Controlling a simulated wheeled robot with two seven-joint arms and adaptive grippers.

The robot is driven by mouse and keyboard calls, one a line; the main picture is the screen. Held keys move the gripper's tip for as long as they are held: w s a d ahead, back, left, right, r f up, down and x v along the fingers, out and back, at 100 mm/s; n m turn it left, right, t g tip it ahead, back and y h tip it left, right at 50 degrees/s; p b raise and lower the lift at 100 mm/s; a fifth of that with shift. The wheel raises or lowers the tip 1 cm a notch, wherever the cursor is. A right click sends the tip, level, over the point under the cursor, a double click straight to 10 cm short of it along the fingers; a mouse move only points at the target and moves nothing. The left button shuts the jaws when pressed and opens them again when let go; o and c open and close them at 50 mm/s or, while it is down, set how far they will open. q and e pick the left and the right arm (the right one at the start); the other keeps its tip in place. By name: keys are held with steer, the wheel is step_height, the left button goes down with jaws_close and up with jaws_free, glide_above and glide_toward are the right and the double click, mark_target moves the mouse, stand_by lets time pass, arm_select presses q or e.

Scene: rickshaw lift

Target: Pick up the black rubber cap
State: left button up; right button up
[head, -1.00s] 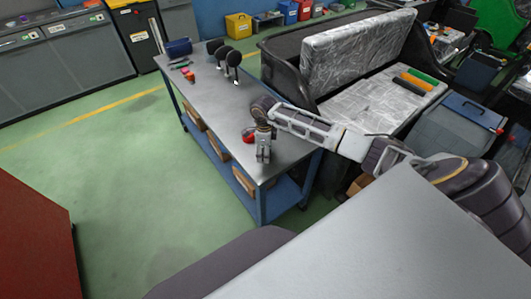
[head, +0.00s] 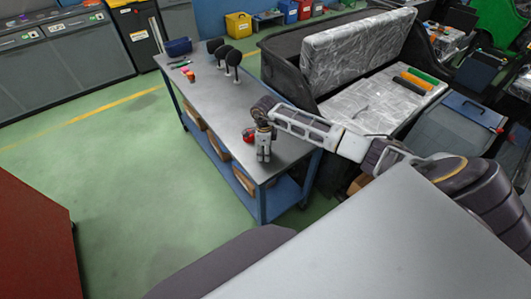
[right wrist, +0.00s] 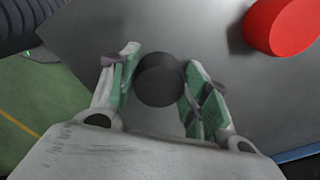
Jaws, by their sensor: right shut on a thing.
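The black rubber cap (right wrist: 159,80) shows in the right wrist view as a dark round piece between my right gripper's two fingers. My right gripper (right wrist: 160,88) is shut on it, with the green finger pads on either side. In the head view my right gripper (head: 264,154) points down over the near end of the grey-topped workbench (head: 215,105). The cap cannot be made out in the head view. Whether it touches the bench top is not clear. My left gripper is not in view.
A red round object (right wrist: 283,24) lies on the bench beside the gripper; it also shows in the head view (head: 248,135). Two black round-headed items (head: 233,59) stand farther back, near a dark blue box (head: 178,46). The bench middle is clear. A rickshaw seat (head: 355,47) stands at right.

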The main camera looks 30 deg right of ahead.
steer(key=shift+r, duration=0.1)
steer(key=shift+r, duration=0.5)
step_height(320, 180, up, 8)
steer(key=shift+f+b, duration=0.15)
steer(key=shift+b, duration=0.35)
steer(key=shift+r, duration=0.55)
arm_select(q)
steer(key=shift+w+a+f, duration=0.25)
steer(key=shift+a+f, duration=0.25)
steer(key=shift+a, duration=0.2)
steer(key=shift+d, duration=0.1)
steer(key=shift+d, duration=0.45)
